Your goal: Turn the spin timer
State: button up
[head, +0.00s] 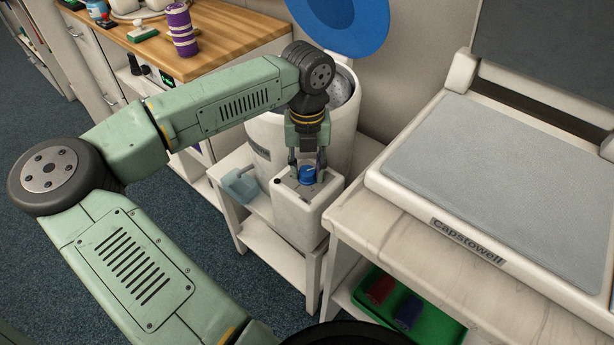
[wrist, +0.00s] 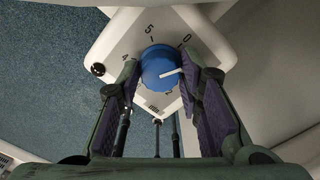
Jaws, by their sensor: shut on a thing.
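The spin timer is a blue round knob (head: 307,174) on top of a white box at the front of a white drum-shaped machine (head: 344,143). In the wrist view the blue knob (wrist: 159,68) has a white pointer line, which points right, between the 0 and the 2 on the dial. The digits 5 and 4 show to the upper left. My gripper (head: 307,168) reaches down from above, its fingers on either side of the knob. In the wrist view my gripper (wrist: 160,78) is shut on the knob, with purple pads at its left and right sides.
A blue round lid (head: 340,22) stands open behind the drum. A wooden counter (head: 235,32) is at the back left.

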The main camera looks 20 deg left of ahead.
jog(key=m+b, duration=0.3)
jog(key=shift+w+f+m, duration=0.1)
jog(key=shift+f+m, duration=0.05)
jog(key=shift+m, duration=0.25)
jog(key=m+b, duration=0.2)
jog(key=m, duration=0.1)
jog(key=shift+m+b, duration=0.3)
jog(key=shift+b, duration=0.05)
jog(key=m+b, duration=0.1)
jog(key=m, duration=0.2)
jog(key=shift+m+b, duration=0.3)
jog(key=shift+b, duration=0.1)
jog(key=m+b, duration=0.1)
jog(key=m, duration=0.3)
jog(key=shift+m, duration=0.3)
jog(key=m+b, duration=0.1)
jog(key=m, duration=0.2)
jog(key=shift+m, duration=0.3)
jog(key=m+b, duration=0.1)
jog(key=m, duration=0.7)
jog(key=shift+r+m+b, duration=0.2)
jog(key=shift+m+b, duration=0.25)
jog(key=shift+m, duration=1.35)
